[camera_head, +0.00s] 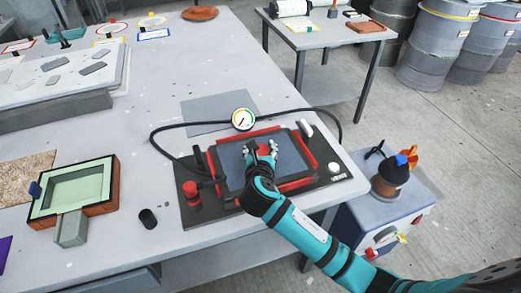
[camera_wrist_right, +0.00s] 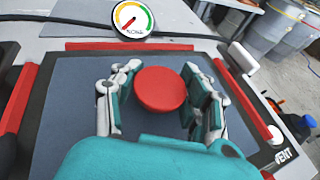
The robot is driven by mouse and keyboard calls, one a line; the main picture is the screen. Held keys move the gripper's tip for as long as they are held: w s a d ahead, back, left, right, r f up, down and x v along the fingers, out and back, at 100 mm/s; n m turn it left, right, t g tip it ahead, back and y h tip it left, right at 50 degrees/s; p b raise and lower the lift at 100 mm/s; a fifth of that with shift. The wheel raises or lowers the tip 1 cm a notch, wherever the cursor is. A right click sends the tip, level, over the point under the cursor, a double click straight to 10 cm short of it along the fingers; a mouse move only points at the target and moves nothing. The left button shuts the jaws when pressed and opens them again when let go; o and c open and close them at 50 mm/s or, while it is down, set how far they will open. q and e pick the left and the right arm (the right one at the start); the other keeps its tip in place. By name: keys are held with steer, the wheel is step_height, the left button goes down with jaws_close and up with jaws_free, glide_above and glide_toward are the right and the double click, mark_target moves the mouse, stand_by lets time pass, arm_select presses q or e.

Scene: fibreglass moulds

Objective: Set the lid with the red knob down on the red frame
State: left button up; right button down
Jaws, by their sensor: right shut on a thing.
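The lid is a dark grey-blue plate (camera_head: 232,163) over the red frame (camera_head: 250,135), on a black base marked VENT. In the right wrist view the lid (camera_wrist_right: 70,110) lies between the red bars of the frame (camera_wrist_right: 18,95), which show on its far, left and right sides. I cannot tell whether it rests on the frame or hangs just above it. My right gripper (camera_head: 262,150) is shut on the red knob (camera_wrist_right: 160,88) in the middle of the lid, a finger on each side. The near part of the lid is hidden by my arm. My left gripper is not in view.
A gauge (camera_head: 242,119) and a black hose (camera_head: 172,127) stand behind the frame. A red-topped post (camera_head: 191,190) is at its left. A green-lined mould (camera_head: 75,190) and a black cup (camera_head: 148,218) stand further left. A cabinet (camera_head: 385,215) stands at the right.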

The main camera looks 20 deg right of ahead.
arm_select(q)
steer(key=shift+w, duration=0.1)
arm_select(e)
steer(key=c, duration=1)
jaws_free()
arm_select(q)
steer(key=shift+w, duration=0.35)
arm_select(e)
steer(key=o, duration=0.4)
steer(key=v, duration=1.2)
steer(key=shift+r, duration=0.15)
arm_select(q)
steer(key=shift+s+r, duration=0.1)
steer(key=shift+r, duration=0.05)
